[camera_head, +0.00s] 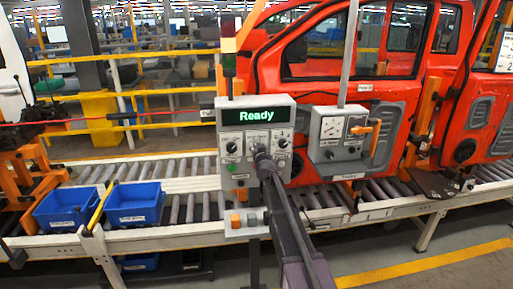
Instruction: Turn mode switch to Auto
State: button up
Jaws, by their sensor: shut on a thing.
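A grey control panel (285,105) stands upright in front of the conveyor, and its display (246,115) reads "Ready" in green. A dark knob (231,148) sits at the left of the panel and another dark knob (283,143) at the right. Their labels are too small to read. My gripper (260,151) is at the middle of the panel, between these two, shut on a middle knob that it almost wholly hides. I cannot make out that knob's setting. My arm reaches up to it from the bottom of the picture.
A second grey box (325,154) with an orange handle (366,128) hangs at the right. Orange car doors (345,60) stand behind it. Blue bins (134,216) sit on the left. A small box with an orange knob (235,221) is below the panel.

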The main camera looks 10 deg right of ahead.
jog(key=shift+r, duration=0.1)
dwell(0.4)
jog(key=o, duration=1.1)
jog(key=shift+o, duration=0.2)
jog(key=shift+s, duration=0.1)
jog(key=s, duration=1.1)
jog(key=shift+s, duration=0.4)
